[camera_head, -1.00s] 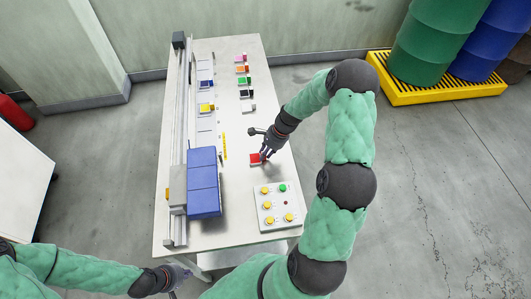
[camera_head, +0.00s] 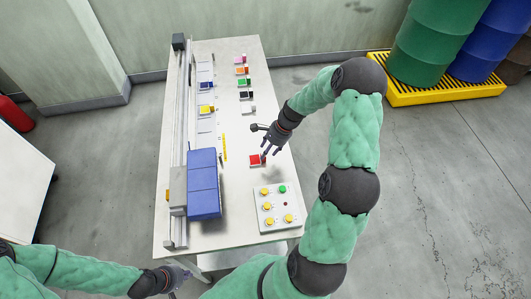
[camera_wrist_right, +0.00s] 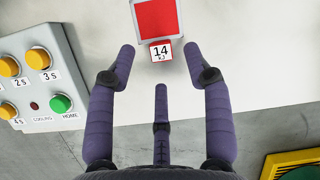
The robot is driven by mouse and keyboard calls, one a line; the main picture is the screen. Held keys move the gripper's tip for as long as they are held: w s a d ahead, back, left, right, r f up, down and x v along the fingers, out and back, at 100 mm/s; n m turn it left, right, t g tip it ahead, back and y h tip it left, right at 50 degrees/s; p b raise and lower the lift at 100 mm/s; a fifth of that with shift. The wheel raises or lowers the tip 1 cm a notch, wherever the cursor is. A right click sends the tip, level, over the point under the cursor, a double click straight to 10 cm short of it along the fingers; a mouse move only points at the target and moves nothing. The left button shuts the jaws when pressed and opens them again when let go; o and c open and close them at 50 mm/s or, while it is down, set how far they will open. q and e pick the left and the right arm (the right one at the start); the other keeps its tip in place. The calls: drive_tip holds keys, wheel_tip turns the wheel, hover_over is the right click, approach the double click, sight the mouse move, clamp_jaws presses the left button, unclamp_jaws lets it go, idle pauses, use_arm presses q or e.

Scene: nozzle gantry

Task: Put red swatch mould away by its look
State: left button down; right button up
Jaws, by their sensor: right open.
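The red swatch mould (camera_head: 257,160) lies on the pale table, right of the yellow strip. In the right wrist view the red square (camera_wrist_right: 156,18) shows at the top, with a white tag (camera_wrist_right: 161,51) reading "14 KJ" on its near side. My right gripper (camera_head: 270,151) is just above and to the right of the mould.
Pink, orange, green, black and white swatches (camera_head: 245,82) line the table's right side. Blue and yellow ones (camera_head: 206,109) sit in a left row beside the rail. A blue block unit (camera_head: 203,182) and a button box (camera_head: 278,207) stand nearer. Bare table surrounds the red mould.

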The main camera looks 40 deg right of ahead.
drive_tip(key=p+v, duration=0.1)
drive_tip(key=v, duration=0.8)
